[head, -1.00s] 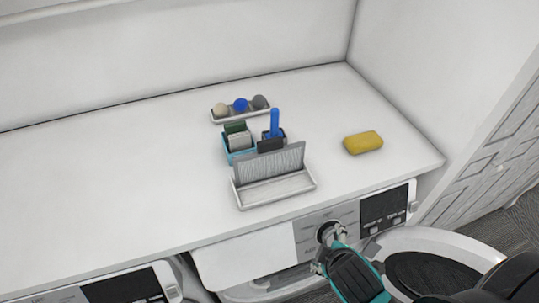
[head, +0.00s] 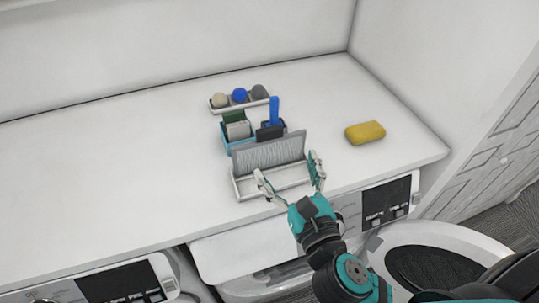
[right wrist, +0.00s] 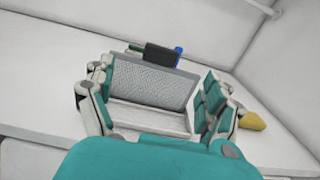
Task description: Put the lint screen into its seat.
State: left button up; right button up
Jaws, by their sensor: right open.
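The lint screen (head: 268,153), a grey ribbed mesh panel, stands upright, tilted slightly, at the back of a shallow white tray (head: 243,195) near the counter's front edge. My right gripper (head: 287,168) is open and empty, with its two fingers apart in front of the screen and over the tray's front. In the right wrist view the screen (right wrist: 150,84) shows between the open fingers (right wrist: 157,72), apart from both. I cannot tell which part is the screen's seat. My left gripper is not in view.
Behind the screen stand a teal caddy (head: 226,140) and a dark holder with a blue-handled brush (head: 274,110). Farther back is a tray of balls (head: 239,96). A yellow sponge (head: 365,132) lies right. The counter's left side is clear. Below are machines with an open round door (head: 440,240).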

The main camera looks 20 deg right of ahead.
aim_at(271, 132)
jog(key=w, duration=0.6)
jog(key=shift+w, duration=0.25)
jog(key=shift+w+r+b, duration=0.1)
jog(key=shift+w+b, duration=0.75)
jog(key=shift+w, duration=1.95)
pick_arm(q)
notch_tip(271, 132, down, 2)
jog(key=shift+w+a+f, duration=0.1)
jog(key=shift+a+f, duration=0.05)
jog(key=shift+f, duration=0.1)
pick_arm(e)
jog(key=shift+s, duration=0.1)
jog(key=shift+r, duration=0.1)
jog(key=shift+c, duration=0.2)
jog(key=shift+s, duration=0.1)
jog(key=shift+c, duration=1.2)
jog(key=c, duration=1.4)
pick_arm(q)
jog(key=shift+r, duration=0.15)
pick_arm(e)
jog(key=shift+d, duration=0.1)
